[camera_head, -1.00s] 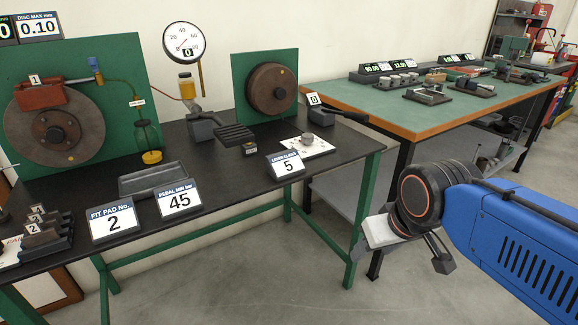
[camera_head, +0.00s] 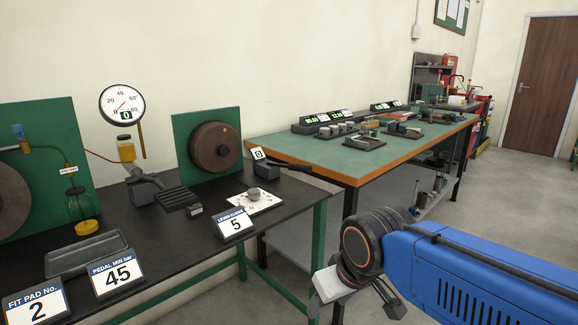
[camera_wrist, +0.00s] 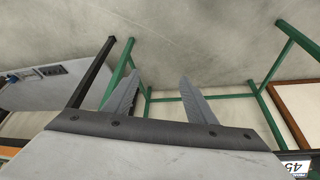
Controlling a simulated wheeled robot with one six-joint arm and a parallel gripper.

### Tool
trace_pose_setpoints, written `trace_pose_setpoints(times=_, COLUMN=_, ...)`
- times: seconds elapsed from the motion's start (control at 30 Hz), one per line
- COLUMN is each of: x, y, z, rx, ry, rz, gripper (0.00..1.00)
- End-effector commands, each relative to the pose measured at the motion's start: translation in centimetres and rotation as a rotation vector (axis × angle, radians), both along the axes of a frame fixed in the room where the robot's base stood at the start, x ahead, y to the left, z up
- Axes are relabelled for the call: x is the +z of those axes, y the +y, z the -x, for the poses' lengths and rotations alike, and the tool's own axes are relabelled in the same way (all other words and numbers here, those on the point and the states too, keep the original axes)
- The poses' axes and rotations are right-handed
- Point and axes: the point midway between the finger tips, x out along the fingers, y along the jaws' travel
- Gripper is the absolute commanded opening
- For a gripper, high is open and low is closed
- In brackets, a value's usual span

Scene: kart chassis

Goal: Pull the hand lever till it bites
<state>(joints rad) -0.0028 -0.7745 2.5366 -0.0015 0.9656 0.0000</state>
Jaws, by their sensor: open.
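The hand lever (camera_head: 290,164) is a dark bar at the right end of the black bench, beside the green-backed drum (camera_head: 215,147). A tag reading 0 (camera_head: 258,153) stands at its left end. The lever looks nearly level and points right. A "LEVER CLICKS" sign (camera_head: 235,224) reads 5. My gripper (camera_head: 358,292) is off the bench's right end, in front of and below the lever, touching nothing. In the wrist view my gripper (camera_wrist: 157,80) is open and empty, its two grey fingers apart over floor and green bench legs. The lever is not seen there.
The black bench (camera_head: 150,240) also carries a pedal (camera_head: 180,199), a grey tray (camera_head: 87,254) and signs reading 45 (camera_head: 117,272) and 2 (camera_head: 37,303). A green-topped table (camera_head: 300,150) stands behind to the right. Floor on the right is clear.

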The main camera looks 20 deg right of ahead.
Motion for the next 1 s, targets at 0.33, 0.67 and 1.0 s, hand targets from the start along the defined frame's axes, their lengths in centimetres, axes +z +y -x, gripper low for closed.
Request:
trace_pose_setpoints(times=0.33, x=0.7, y=-0.1, z=-0.6, rx=0.004, ry=-0.001, rz=0.003, gripper=0.39)
trace_pose_setpoints(times=0.67, x=10.1, y=-1.8, z=-8.9, rx=0.076, ry=-0.002, rz=0.045, gripper=0.39)
trace_pose_setpoints(times=1.0, x=19.8, y=-5.6, z=-19.5, rx=0.177, ry=-0.006, rz=0.102, gripper=0.39)
